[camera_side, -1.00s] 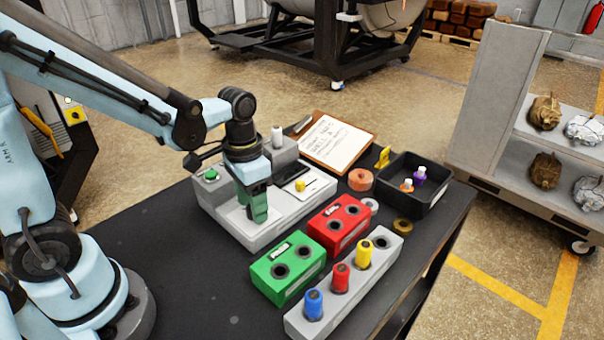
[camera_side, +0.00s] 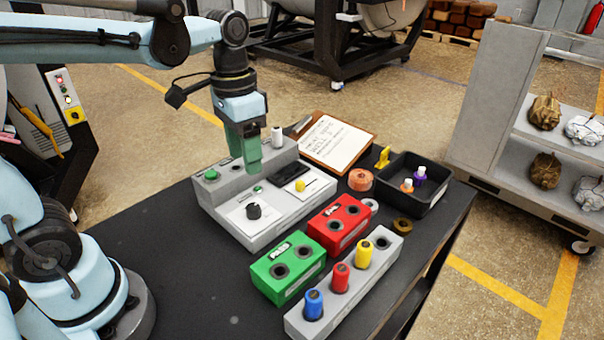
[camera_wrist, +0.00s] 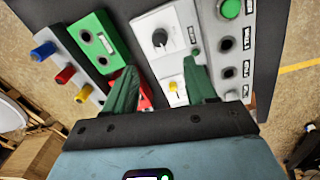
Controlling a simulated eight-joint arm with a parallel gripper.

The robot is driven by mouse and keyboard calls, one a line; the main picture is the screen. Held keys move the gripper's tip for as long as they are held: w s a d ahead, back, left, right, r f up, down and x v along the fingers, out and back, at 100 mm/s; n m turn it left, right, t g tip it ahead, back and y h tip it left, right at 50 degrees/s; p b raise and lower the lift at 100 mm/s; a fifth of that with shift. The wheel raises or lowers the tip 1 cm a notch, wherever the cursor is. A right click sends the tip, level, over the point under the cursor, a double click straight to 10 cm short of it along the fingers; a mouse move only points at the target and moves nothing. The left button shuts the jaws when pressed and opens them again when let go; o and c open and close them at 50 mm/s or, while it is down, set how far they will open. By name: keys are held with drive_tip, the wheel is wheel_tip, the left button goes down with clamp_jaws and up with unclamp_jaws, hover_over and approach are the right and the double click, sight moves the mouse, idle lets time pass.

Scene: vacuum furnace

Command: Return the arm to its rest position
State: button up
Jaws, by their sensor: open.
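My gripper (camera_side: 245,158) is raised above the back part of the grey control panel (camera_side: 256,228) and points down. In the wrist view, its two green fingers (camera_wrist: 160,90) stand apart with nothing held between them. The black knob also shows in the wrist view (camera_wrist: 160,38), clear of the fingers. My arm reaches in from the left, well above the table.
A green block (camera_side: 288,273) and a red block (camera_side: 340,223) with holes stand right of the panel. A grey rack (camera_side: 322,322) holds blue, red and yellow cylinders. A black tray (camera_side: 428,205) and clipboard (camera_side: 335,143) lie farther back. The table's front left is clear.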

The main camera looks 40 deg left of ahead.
drive_tip(key=shift+r, duration=0.45)
drive_tip(key=shift+s+f, duration=0.1)
drive_tip(key=f+t, duration=0.1)
drive_tip(key=t, duration=0.1)
drive_tip(key=s+f+n+t, duration=0.1)
drive_tip(key=t, duration=0.2)
drive_tip(key=f+n+t, duration=0.1)
drive_tip(key=t, duration=0.1)
drive_tip(key=shift+s+a+y, duration=0.2)
drive_tip(key=shift+a+y, duration=0.1)
drive_tip(key=shift+a, duration=0.1)
